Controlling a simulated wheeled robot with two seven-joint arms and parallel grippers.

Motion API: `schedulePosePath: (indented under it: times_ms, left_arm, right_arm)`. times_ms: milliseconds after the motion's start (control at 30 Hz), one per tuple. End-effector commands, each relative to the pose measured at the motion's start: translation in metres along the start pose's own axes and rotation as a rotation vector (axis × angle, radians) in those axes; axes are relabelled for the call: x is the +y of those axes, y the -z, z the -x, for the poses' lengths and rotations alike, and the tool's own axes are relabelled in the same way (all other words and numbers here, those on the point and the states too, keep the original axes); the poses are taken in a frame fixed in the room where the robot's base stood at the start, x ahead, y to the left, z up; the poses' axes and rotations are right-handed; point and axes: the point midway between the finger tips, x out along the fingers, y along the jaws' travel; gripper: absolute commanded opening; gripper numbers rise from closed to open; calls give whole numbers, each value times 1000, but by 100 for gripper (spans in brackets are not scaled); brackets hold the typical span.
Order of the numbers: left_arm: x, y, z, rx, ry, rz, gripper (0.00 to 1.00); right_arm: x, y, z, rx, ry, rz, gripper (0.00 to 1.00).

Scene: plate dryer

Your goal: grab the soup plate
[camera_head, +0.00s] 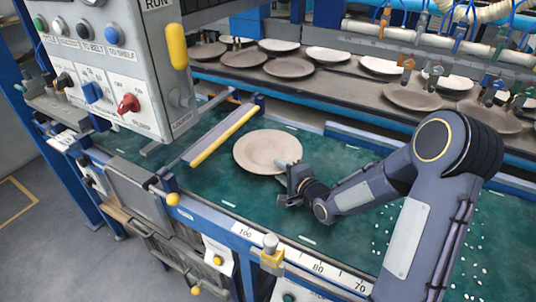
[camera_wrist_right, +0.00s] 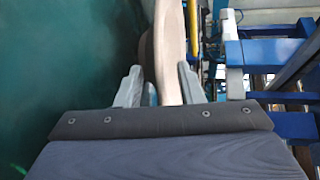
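The soup plate (camera_head: 262,150) is a round, pale beige plate with a wide rim. It lies on the green belt in the head view. My right gripper (camera_head: 292,182) is at the plate's right edge. In the right wrist view the plate (camera_wrist_right: 171,50) shows edge-on, and its rim reaches between the two fingers of my right gripper (camera_wrist_right: 159,88). The fingers are apart, one on each side of the rim. A gap shows on the left finger's side; contact on the right side is hard to tell. My left gripper is not in view.
A yellow-edged bar (camera_head: 222,138) crosses the belt left of the plate. A control box (camera_head: 110,60) hangs at the upper left. Behind, a dark conveyor (camera_head: 330,88) carries several plates. A numbered ruler (camera_head: 320,268) runs along the front edge. The green belt is clear in front of the plate.

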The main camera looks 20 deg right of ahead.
Motion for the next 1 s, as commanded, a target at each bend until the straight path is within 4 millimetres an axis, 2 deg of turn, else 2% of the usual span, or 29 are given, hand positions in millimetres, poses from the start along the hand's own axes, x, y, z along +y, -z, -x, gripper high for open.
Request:
schedulePosePath:
  times_ms: [33, 300, 800, 1000]
  left_arm:
    - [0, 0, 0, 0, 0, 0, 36]
    - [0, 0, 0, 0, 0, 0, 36]
    - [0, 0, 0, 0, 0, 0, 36]
    - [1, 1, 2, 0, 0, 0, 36]
  right_arm:
    - [0, 0, 0, 0, 0, 0, 34]
    - [0, 0, 0, 0, 0, 0, 0]
    - [-3, 0, 0, 0, 5, 2, 0]
    - [-16, -1, 3, 0, 8, 3, 0]
